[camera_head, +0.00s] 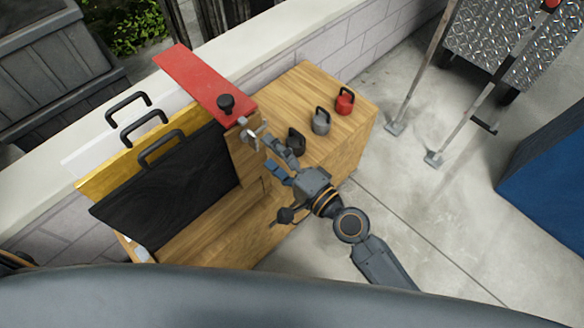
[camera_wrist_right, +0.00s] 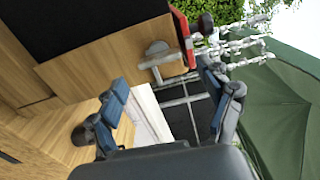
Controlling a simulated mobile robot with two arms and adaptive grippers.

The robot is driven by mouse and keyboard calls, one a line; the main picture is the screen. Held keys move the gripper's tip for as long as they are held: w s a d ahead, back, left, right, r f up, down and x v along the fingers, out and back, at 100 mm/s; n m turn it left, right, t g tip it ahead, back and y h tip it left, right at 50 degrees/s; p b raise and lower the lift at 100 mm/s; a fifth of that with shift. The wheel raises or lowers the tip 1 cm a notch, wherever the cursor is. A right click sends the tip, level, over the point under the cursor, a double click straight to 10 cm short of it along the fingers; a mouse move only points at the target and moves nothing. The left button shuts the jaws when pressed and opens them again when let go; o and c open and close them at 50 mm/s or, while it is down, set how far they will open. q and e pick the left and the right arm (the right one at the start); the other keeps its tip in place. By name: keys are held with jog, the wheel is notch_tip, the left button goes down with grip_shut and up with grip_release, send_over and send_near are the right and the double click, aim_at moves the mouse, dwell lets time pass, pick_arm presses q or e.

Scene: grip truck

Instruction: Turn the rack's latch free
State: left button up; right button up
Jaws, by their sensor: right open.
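The rack's grey metal latch (camera_head: 253,137) sits on the end of the wooden rack (camera_head: 245,160), just below the front end of a red bar (camera_head: 205,82). In the right wrist view the latch (camera_wrist_right: 158,55) shows as a round-ended metal piece on the wooden post. My right gripper (camera_head: 270,156) is open with its fingers pointing at the latch. The latch appears ahead of and between the fingers (camera_wrist_right: 165,88), with no visible contact. My left gripper is not in view.
White, yellow (camera_head: 100,175) and black (camera_head: 165,190) panels with black handles stand in the rack. Black (camera_head: 296,142), grey (camera_head: 321,121) and red (camera_head: 344,101) weights stand on the wooden top nearby.

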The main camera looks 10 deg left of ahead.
jog(key=v, duration=0.8)
dwell(0.4)
jog(key=s+d+f+n+g+h, duration=0.1)
jog(key=d+f+n+h, duration=0.3)
jog(key=f, duration=0.8)
jog(key=s+d+f+m+g+h, duration=0.1)
jog(key=d+f+h, duration=0.1)
jog(key=d+f, duration=0.65)
jog(key=s+d+f+n+g+h, duration=0.1)
jog(key=d+f+n+h, duration=0.15)
jog(key=f, duration=1.25)
jog(key=s+d+f+n+g+h, duration=0.1)
jog(key=s+d+f+g+h, duration=0.1)
jog(key=s+f, duration=0.3)
jog(key=s+d+f+n+g+h, duration=0.1)
jog(key=s+d+f, duration=0.4)
jog(key=s, duration=0.8)
jog(key=s+d+f+n+g+h, duration=0.2)
jog(key=s+d+f+g, duration=0.2)
jog(key=s, duration=0.5)
notch_tip(320, 180, down, 2)
jog(key=shift+f+n+h, duration=0.15)
jog(key=shift+n+h, duration=0.2)
jog(key=shift+d, duration=0.15)
